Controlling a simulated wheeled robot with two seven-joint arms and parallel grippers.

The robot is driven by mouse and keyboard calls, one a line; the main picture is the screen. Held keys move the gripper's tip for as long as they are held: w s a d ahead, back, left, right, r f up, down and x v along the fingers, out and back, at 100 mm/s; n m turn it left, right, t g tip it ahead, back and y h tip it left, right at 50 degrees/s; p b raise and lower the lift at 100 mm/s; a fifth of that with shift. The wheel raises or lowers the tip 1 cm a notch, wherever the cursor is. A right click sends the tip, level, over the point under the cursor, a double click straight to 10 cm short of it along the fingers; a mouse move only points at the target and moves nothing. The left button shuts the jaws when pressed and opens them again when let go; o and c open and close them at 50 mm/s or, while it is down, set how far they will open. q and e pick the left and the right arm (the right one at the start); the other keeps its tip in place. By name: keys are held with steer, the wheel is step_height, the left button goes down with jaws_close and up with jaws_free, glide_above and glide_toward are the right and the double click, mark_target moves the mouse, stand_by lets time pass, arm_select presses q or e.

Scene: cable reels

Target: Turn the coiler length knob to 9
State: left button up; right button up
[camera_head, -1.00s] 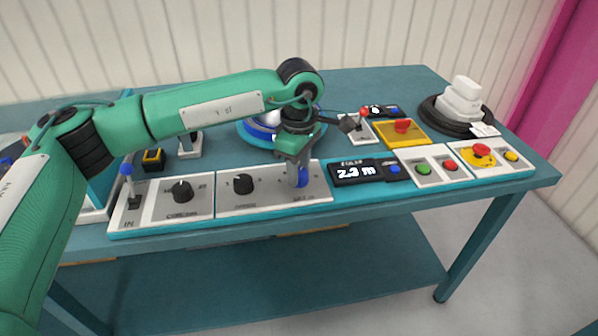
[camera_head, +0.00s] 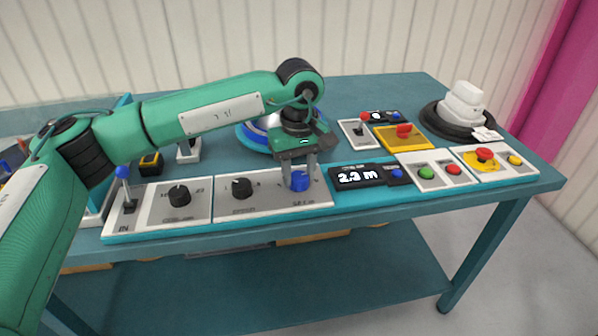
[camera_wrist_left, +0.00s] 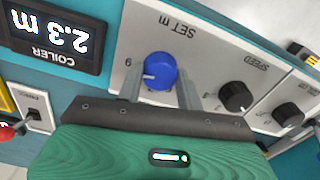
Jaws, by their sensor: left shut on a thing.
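The blue length knob (camera_head: 299,182), labelled SET m, stands on the white front panel (camera_head: 262,205). My left gripper (camera_head: 300,178) points down over it, shut on it with one finger on each side. In the left wrist view, the blue knob (camera_wrist_left: 160,71) sits between the two fingers (camera_wrist_left: 158,86). Its white pointer line faces left in that upside-down view, close to a printed digit that I cannot read surely. The coiler display (camera_head: 358,176) reads 2.3 m; it also shows in the left wrist view (camera_wrist_left: 50,30). My right gripper is out of view.
A black speed knob (camera_head: 242,188) and another black knob (camera_head: 179,196) are left of the blue one. A blue-tipped lever (camera_head: 123,175) stands at the far left. Green (camera_head: 426,172) and red (camera_head: 454,169) buttons lie right of the display.

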mark_target(299, 176)
arm_select(q)
steer(key=shift+r, duration=0.1)
stand_by(0.4)
steer(key=o, duration=1)
step_height(299, 176, up, 14)
steer(key=shift+f+p, duration=0.15)
steer(key=shift+p, duration=0.55)
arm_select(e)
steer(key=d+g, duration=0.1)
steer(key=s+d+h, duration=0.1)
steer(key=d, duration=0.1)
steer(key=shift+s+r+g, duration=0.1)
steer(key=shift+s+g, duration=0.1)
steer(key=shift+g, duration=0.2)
arm_select(q)
steer(key=shift+f, duration=0.1)
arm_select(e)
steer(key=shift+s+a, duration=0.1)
